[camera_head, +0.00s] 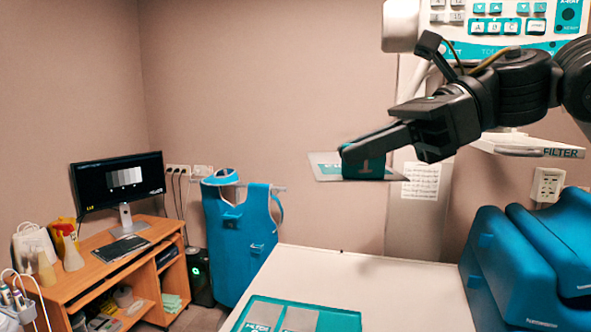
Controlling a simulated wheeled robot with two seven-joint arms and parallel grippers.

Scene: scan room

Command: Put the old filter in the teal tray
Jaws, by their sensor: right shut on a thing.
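My right gripper (352,150) reaches in from the right and is shut on a flat grey filter plate (326,160) with a teal part. The plate is held roughly level in the air, above and beyond the table; the fingers hide part of it. The teal tray (343,321) lies on the white table at the bottom edge, partly cut off, below and left of the gripper. Grey areas with lettering (262,314) show in the tray; I cannot tell whether they are plates or marked slots. My left gripper is not in view.
The white table (370,285) is bare right of and behind the tray. Blue padded shapes (540,255) stand at its right. A white ledge marked FILTER (540,147) sits under the X-ray head (500,20). A blue apron (240,240) and a desk (120,265) stand left.

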